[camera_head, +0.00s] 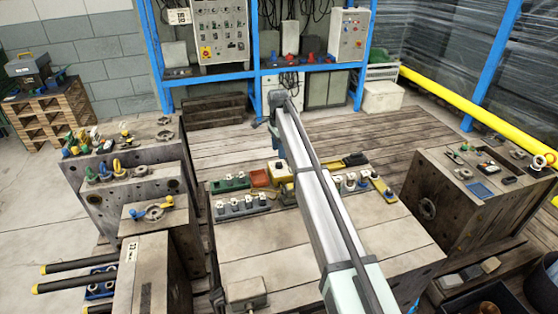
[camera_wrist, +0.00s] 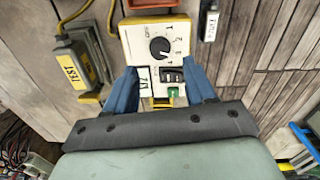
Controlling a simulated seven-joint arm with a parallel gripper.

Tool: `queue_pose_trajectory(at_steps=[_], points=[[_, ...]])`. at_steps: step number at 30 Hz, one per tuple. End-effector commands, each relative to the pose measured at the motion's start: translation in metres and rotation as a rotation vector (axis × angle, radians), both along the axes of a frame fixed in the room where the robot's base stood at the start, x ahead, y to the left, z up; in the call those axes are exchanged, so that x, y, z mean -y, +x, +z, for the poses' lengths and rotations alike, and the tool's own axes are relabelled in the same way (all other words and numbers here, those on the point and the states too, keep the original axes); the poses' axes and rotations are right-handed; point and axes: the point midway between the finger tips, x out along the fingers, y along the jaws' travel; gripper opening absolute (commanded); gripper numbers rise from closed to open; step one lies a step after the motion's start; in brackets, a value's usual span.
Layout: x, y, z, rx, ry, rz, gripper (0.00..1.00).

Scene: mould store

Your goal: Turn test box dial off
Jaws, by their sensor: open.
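In the wrist view a cream and yellow test box lies on wooden planks, with a round black dial (camera_wrist: 159,47) on its upper face (camera_wrist: 137,43). Small marks stand around the dial; its setting is too small to read surely. I see no clear contact.
A yellow unit marked TEST (camera_wrist: 77,67) with a cable lies left of the box. A small grey device (camera_wrist: 209,22) lies at upper right, and an orange item (camera_wrist: 150,4) is above. In the head view, a worktable (camera_head: 280,245) holds several parts; a dark block (camera_head: 440,200) stands right.

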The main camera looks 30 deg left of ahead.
Motion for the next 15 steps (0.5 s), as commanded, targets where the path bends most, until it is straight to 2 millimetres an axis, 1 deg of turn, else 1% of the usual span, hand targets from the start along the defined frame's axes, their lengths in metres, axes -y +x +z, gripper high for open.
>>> queue_pose_trajectory(at_steps=[1, 6, 9, 15], points=[[0.001, -0.001, -0.010, -0.002, -0.002, 0.000, 0.55], [0.001, -0.001, -0.034, -0.001, -0.001, 0.000, 0.55], [0.001, -0.001, -0.045, -0.001, -0.002, 0.000, 0.55], [0.001, -0.001, -0.054, 0.000, 0.000, 0.000, 0.55]])
